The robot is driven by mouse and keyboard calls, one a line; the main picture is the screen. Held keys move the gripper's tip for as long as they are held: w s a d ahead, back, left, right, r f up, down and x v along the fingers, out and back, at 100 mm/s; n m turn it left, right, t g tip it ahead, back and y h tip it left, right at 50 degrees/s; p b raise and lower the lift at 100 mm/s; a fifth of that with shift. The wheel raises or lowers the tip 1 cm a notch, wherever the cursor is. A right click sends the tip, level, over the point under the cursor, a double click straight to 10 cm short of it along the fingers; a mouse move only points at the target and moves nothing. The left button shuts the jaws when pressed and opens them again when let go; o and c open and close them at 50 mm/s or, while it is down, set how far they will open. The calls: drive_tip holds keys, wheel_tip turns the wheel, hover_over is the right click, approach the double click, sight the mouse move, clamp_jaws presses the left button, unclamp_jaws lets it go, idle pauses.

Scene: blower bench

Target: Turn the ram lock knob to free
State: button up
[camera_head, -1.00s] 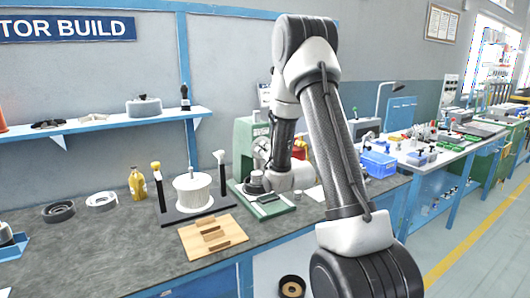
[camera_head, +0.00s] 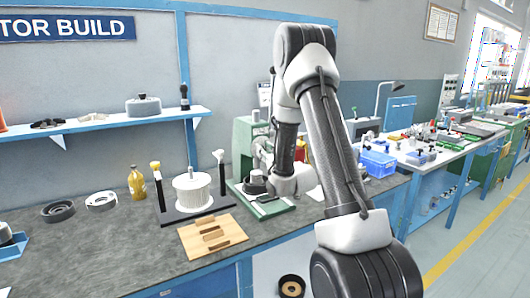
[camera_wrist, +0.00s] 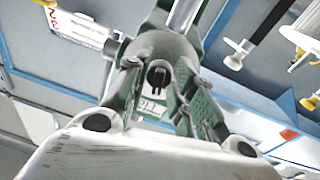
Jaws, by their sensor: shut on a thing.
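The green press (camera_head: 243,140) stands on the bench in the head view, with a dark round part on its green base (camera_head: 268,212). My arm covers much of its right side. In the wrist view the press's green body (camera_wrist: 210,20) fills the middle, tilted. My gripper (camera_wrist: 160,95) is up against the press front, its two fingers closed around a small dark part (camera_wrist: 158,74) that looks like the ram lock knob. The knob's turned position cannot be read. In the head view the fingers are mostly hidden by my wrist.
A white-wound spool (camera_head: 192,192) on a black stand and a wooden block tray (camera_head: 211,237) are left of the press. A yellow bottle (camera_head: 137,183) and rings (camera_head: 58,211) are farther left. A blue bin (camera_head: 377,163) is on the right.

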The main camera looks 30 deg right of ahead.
drive_tip(key=n+y, duration=0.1)
drive_tip(key=n, duration=0.6)
drive_tip(key=shift+d+f, duration=0.1)
idle(0.4)
drive_tip(key=o, duration=1)
drive_tip(key=shift+o, duration=0.2)
drive_tip(key=shift+s, duration=0.1)
drive_tip(key=s, duration=0.7)
drive_tip(key=shift+s+d+f, duration=0.15)
drive_tip(key=shift+s+f, duration=0.05)
drive_tip(key=shift+f, duration=0.05)
